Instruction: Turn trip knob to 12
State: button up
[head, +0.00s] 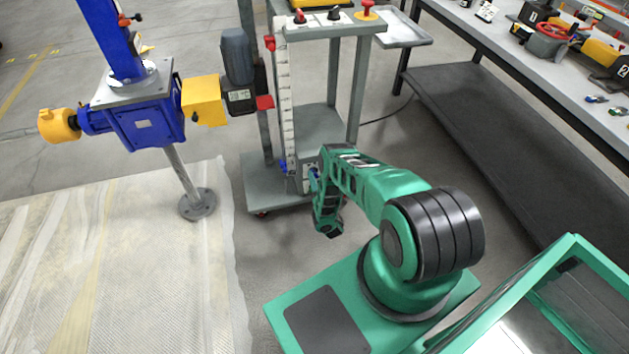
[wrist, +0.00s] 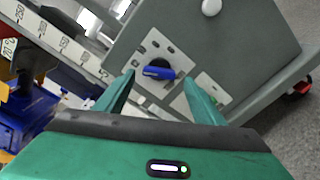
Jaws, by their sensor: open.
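A blue knob (wrist: 158,72), likely the trip knob, sits on a pale plate (wrist: 144,52) on the grey panel of the cart. Its bar lies nearly level in the wrist view, and I cannot read marks around it. My gripper (wrist: 159,80) is open, with one green finger on each side of the knob. I cannot tell whether the fingers touch it. In the head view my gripper (head: 315,182) is low beside the cart's front panel, and my arm hides much of that area.
The grey cart (head: 262,188) carries a vertical scale (head: 286,110) with red stops. A blue screw jack (head: 145,122) with a yellow coupling (head: 203,100) and grey motor (head: 236,56) stands left. A workbench (head: 490,30) is at right. A second small plate (wrist: 212,89) is near the knob.

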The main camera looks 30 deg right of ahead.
jog(key=v, duration=0.8)
jog(key=shift+s, duration=0.3)
jog(key=shift+a, duration=0.15)
